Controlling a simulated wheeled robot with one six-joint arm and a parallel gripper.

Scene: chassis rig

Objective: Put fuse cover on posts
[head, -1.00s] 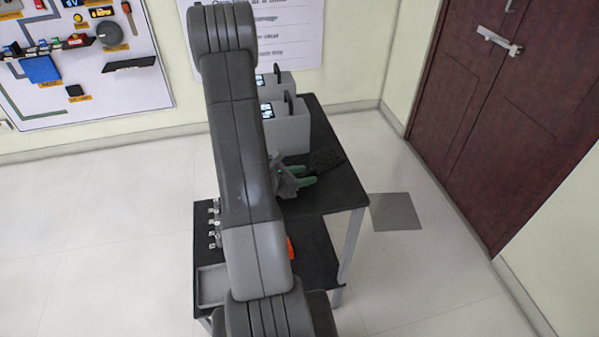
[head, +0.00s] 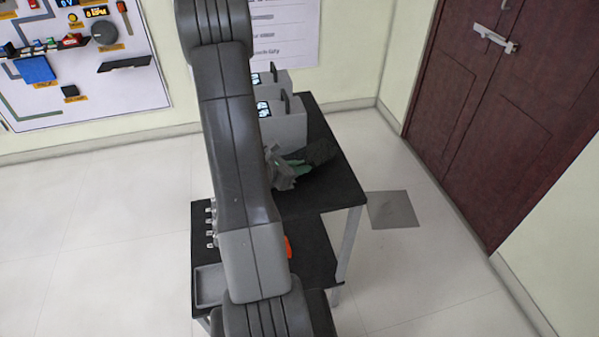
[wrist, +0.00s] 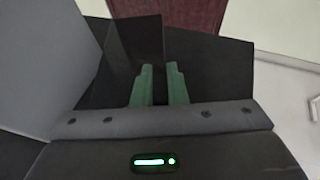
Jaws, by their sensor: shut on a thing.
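My gripper (head: 303,164) is above the upper black table top, beside the grey boxes, with its green fingers pointing right. In the wrist view the green fingertips (wrist: 160,70) are close together, with a narrow gap between them. My gripper is shut on a thin dark see-through panel, which looks like the fuse cover (wrist: 135,45). The cover (head: 322,150) shows in the head view just beyond the fingertips, tilted and hard to tell from the black table. I cannot make out the posts. My arm hides part of the table.
Two grey boxes (head: 284,124) with small screens stand at the back of the upper table (head: 335,190). A lower black shelf holds a grey tray (head: 209,284), an orange item (head: 288,246) and small pale pieces (head: 211,232). A door (head: 470,100) is at right.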

